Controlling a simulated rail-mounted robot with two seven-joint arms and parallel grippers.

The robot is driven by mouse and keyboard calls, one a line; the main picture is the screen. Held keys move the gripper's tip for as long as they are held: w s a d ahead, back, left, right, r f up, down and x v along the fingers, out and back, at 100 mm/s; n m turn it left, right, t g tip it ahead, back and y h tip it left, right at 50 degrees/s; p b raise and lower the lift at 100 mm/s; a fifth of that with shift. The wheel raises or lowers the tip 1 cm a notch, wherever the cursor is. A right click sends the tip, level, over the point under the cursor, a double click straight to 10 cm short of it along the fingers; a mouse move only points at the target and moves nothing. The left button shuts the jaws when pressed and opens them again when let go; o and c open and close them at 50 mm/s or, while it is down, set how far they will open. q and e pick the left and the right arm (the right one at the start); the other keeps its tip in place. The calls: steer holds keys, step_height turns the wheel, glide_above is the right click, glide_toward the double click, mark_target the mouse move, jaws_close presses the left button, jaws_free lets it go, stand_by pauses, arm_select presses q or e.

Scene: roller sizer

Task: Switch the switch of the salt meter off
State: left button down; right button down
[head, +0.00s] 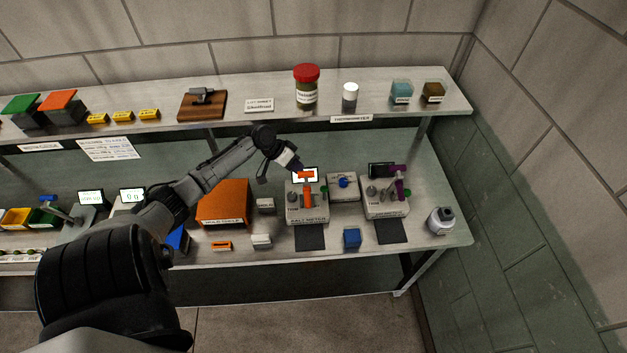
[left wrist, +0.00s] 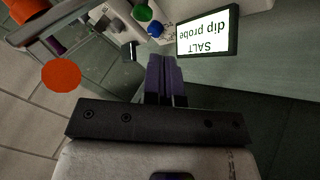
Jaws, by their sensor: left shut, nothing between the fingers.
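The salt meter (head: 307,214) is a pale box on the lower shelf, with an orange probe (head: 307,196) standing at its front. Its lit display (head: 311,173) also shows in the left wrist view (left wrist: 207,32), upside down, reading "SALT dip probe". A small green part (head: 323,188) sits at the meter's right side; I cannot tell the switch or its position clearly. My left gripper (head: 298,166) is just above and behind the probe, at the display. Its purple fingers (left wrist: 164,80) are shut and empty, below the display in the wrist view. My right gripper is not in view.
To the right stand a box with a blue knob (head: 343,183) and another meter (head: 385,208) with a purple probe. An orange box (head: 225,202) stands left. A dark pad (head: 310,237) and blue block (head: 352,238) lie in front. The upper shelf (head: 230,116) overhangs behind.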

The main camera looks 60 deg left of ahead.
mark_target(324, 194)
arm_select(q)
steer(key=x, duration=1)
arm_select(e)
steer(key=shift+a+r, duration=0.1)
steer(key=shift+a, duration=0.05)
arm_select(q)
steer(key=shift+s, duration=0.1)
